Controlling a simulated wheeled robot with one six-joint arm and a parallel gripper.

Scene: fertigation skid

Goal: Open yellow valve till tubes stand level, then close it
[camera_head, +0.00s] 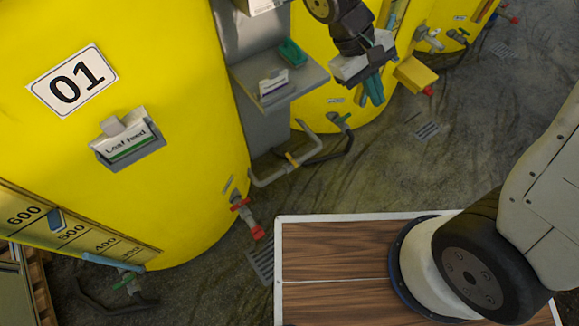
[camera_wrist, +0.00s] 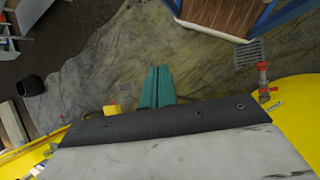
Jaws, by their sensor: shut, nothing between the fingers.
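A small yellow valve handle (camera_head: 291,159) sits on the grey pipe (camera_head: 270,180) low between two yellow tanks. Whether it is open or closed I cannot tell. The scale (camera_head: 75,235) on tank 01 (camera_head: 180,60) reads from 600 downwards, with a blue marker near 500. Part of another scale (camera_head: 392,15) shows on the tank behind, too small to read. My gripper (camera_head: 374,92) is in front of that rear tank, above and right of the yellow valve and apart from it. Its teal fingers are together and empty; they also show in the wrist view (camera_wrist: 157,85).
A grey shelf (camera_head: 300,80) holding a teal item (camera_head: 292,52) juts out above the pipe. A yellow block (camera_head: 415,75) is beside my gripper.

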